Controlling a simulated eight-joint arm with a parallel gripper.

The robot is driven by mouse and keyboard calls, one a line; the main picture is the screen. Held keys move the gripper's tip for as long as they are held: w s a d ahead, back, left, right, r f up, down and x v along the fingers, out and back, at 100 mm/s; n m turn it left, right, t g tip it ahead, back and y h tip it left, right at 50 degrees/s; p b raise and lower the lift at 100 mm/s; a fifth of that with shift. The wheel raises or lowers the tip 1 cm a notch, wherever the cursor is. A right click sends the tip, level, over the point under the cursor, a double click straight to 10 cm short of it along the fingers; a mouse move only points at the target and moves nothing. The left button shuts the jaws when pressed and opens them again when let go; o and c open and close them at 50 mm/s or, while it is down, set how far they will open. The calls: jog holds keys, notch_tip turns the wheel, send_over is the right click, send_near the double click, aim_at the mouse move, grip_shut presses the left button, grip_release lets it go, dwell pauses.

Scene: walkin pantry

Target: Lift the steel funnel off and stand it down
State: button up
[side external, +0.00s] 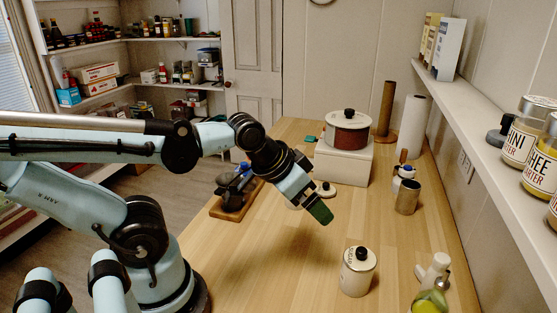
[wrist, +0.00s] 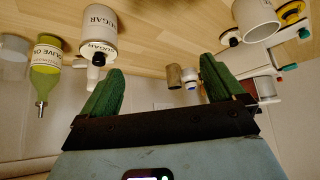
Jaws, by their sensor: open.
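I cannot make out a steel funnel for certain. A small steel-coloured piece (wrist: 41,104) sits on the mouth of the green olive oil bottle (wrist: 45,58) in the wrist view; its shape is too small to tell. The bottle (side external: 429,303) is cut off at the bottom of the side view. My gripper (side external: 321,212) is tilted downward above the middle of the table, clear of the bottle. In the wrist view my gripper (wrist: 160,66) has its green fingers wide apart with nothing between them. The wrist view is upside down.
A sugar canister (side external: 357,274) stands near the bottle, with a white bottle (side external: 438,268) behind. A metal tin (side external: 407,198) stands along the right side. A pot (side external: 348,130) sits on a white box (side external: 342,164). The table between my gripper and the canister is bare.

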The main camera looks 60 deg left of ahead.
jog(key=c, duration=0.8)
notch_tip(320, 180, up, 4)
jog(key=r+n+g, duration=0.1)
jog(key=n+g, duration=0.6)
jog(key=n, duration=0.1)
send_over(220, 190)
jog(key=f, duration=0.7)
jog(key=shift+d+f, duration=0.1)
jog(key=shift+d, duration=0.15)
jog(key=shift+a+f, duration=0.2)
jog(key=shift+f, duration=0.65)
jog(key=shift+a+f, duration=0.2)
jog(key=shift+f, duration=1.55)
